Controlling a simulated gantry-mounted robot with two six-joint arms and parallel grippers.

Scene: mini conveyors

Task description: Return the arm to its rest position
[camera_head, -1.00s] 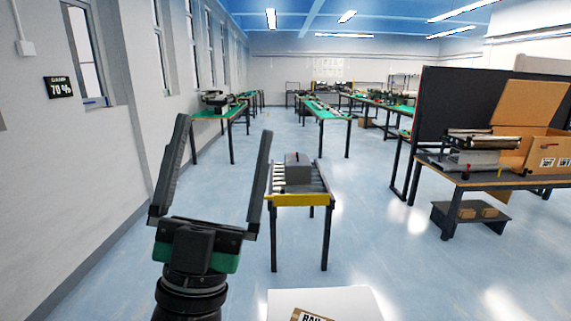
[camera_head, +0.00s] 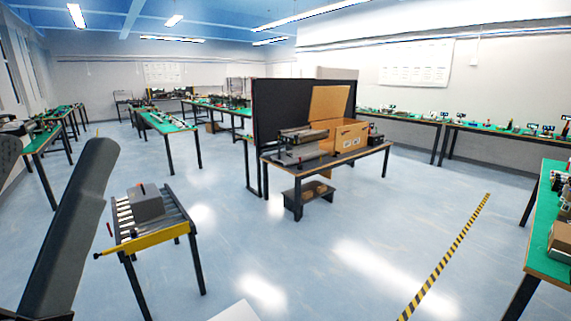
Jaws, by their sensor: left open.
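My left gripper (camera_head: 40,200) is at the left edge of the head view. One dark finger shows large and slanted, and part of the other is cut off by the frame's edge. The fingers stand wide apart with nothing visible between them. A mini roller conveyor (camera_head: 150,241) with a yellow front bar stands just right of the finger. A grey box (camera_head: 147,203) sits on its rollers. The gripper is apart from the box in the picture. My right gripper is out of view.
A dark table (camera_head: 345,160) holds an open cardboard box (camera_head: 350,138) and a small machine, with a black partition (camera_head: 275,110) behind. Green-topped benches (camera_head: 165,124) line the room. A white surface (camera_head: 238,312) shows at the bottom edge. Open floor lies right of centre, crossed by striped tape (camera_head: 445,258).

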